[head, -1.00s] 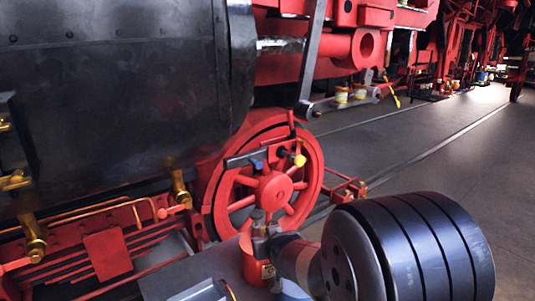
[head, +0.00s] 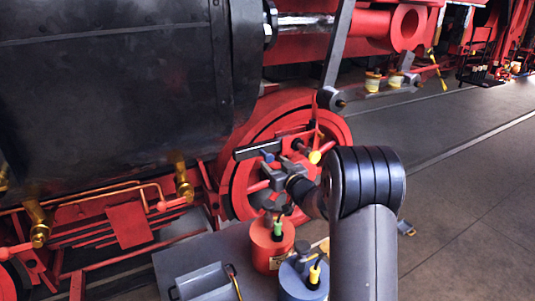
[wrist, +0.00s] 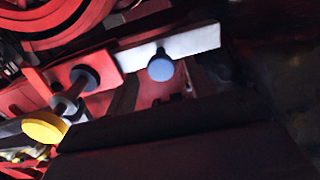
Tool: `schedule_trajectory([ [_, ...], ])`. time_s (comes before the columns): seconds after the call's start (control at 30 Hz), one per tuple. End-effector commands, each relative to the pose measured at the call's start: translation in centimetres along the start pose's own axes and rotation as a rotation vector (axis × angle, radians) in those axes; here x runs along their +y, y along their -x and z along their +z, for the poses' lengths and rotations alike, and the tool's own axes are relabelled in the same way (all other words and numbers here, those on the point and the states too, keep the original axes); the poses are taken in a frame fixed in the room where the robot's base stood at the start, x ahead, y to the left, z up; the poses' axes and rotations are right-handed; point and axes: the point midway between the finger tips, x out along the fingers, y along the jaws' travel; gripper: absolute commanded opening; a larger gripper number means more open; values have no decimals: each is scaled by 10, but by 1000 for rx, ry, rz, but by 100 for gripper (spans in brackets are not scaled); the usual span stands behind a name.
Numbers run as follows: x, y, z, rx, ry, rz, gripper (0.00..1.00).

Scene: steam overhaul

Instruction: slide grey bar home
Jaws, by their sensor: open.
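The grey bar (head: 255,150) lies across the front of the red spoked wheel (head: 245,185), sticking out to the left. In the wrist view the grey bar (wrist: 192,43) looks pale and runs out of a red block (wrist: 100,72). A blue knob (wrist: 161,69) stands on the bar; the blue knob also shows in the head view (head: 268,156). My gripper (head: 281,172) is open and empty, just below and right of the blue knob. Dark gripper parts fill the lower wrist view. Whether they touch the bar cannot be told.
A yellow knob (head: 315,157) and a black knob (head: 297,145) stand close right of my gripper. Below are a red canister (head: 272,243), a blue canister (head: 304,278) and a grey tray (head: 203,283). Open floor (head: 460,190) lies to the right.

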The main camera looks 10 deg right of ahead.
Motion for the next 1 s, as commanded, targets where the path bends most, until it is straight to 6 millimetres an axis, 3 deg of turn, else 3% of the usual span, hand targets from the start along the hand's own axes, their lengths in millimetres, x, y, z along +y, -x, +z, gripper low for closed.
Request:
schedule_trajectory([
  [0.2,0,-35,-2,0,0,-1,51],
  [0.4,0,-52,-1,-1,-1,0,51],
  [0.77,0,-56,0,0,0,1,51],
  [1.0,0,-55,0,-1,0,1,32],
])
